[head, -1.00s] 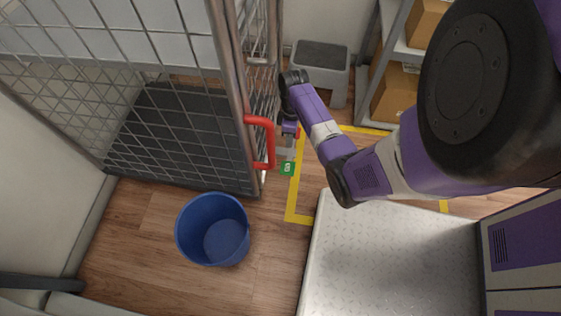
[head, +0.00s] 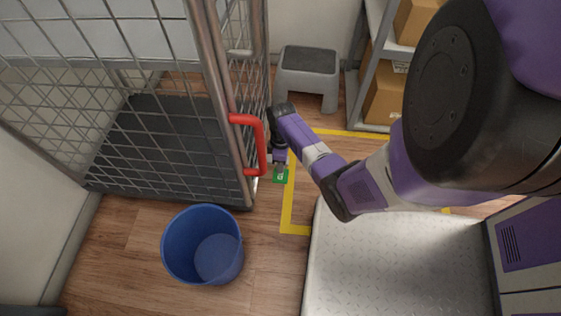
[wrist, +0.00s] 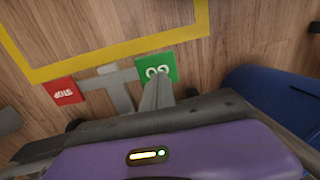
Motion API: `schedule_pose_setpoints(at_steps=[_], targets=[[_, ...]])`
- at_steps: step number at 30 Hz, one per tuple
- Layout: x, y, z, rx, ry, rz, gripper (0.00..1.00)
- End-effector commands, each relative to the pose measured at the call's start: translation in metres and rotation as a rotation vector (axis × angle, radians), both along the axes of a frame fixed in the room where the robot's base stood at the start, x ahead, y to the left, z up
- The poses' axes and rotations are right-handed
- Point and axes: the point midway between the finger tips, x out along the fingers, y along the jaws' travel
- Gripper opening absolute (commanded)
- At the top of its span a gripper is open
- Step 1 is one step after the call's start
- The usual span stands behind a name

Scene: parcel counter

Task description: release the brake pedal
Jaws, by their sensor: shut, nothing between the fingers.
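The brake pedal has a green GO plate (wrist: 157,67) and a red STOP plate (wrist: 64,91), joined by grey bars, at floor level. The green plate (head: 281,178) also shows in the head view, by the near right corner of the wire cage trolley (head: 214,120). My gripper (head: 281,168) is shut and empty, pointing down with its tips at the green plate. In the wrist view the grey fingers (wrist: 156,98) overlap the green plate's lower edge. I cannot tell whether they touch it. The red plate is hidden in the head view.
The trolley's red handle (head: 263,145) is just left of my wrist. A blue bin (head: 203,244) stands in front of the trolley. Yellow tape (head: 287,205) marks the floor at right. A grey step stool (head: 308,72) and shelves with boxes are behind.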

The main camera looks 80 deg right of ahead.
Motion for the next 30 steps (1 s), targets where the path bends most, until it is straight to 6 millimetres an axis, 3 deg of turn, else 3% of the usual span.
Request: schedule_pose_setpoints(at_steps=[1, 6, 22, 30], targets=[[-0.001, 0.001, -0.011, 0.001, 0.000, -0.001, 0.00], [0.000, 0.003, -0.023, -0.001, -0.001, -0.001, 0.00], [0.000, 0.006, -0.026, -0.008, 0.000, -0.001, 0.00], [0.000, 0.018, -0.040, -0.157, -0.013, 0.002, 0.00]])
